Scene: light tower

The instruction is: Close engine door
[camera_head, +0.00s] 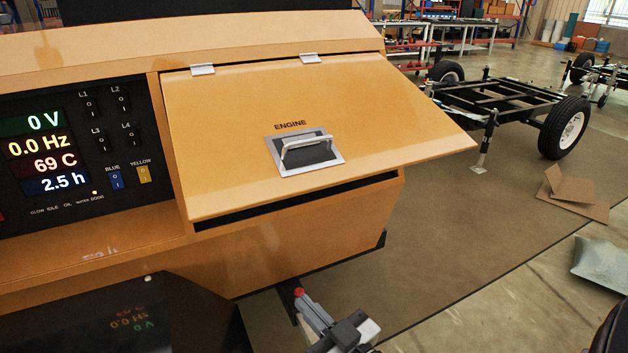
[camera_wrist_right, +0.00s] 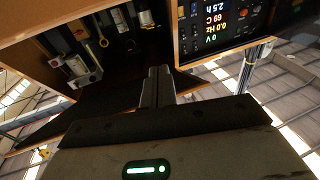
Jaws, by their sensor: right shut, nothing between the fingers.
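The yellow engine door (camera_head: 370,110) is hinged along its top edge and stands raised, its lower edge away from the housing. Its recessed handle (camera_head: 305,151) sits under the ENGINE label. A dark gap shows beneath the door. The engine compartment (camera_wrist_right: 85,55) shows in the wrist view, with parts inside. My right gripper (camera_head: 306,303) is low in the head view, below the door and in front of the machine's lower edge. Its fingers, also in the wrist view (camera_wrist_right: 157,75), are together with nothing between them. My left gripper is not in view.
The control panel (camera_head: 75,145) with lit readouts and switches is left of the door. A black wheeled trailer frame (camera_head: 500,100) stands behind at right. Cardboard pieces (camera_head: 575,195) lie on the floor. Open floor (camera_head: 430,240) lies right of the machine.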

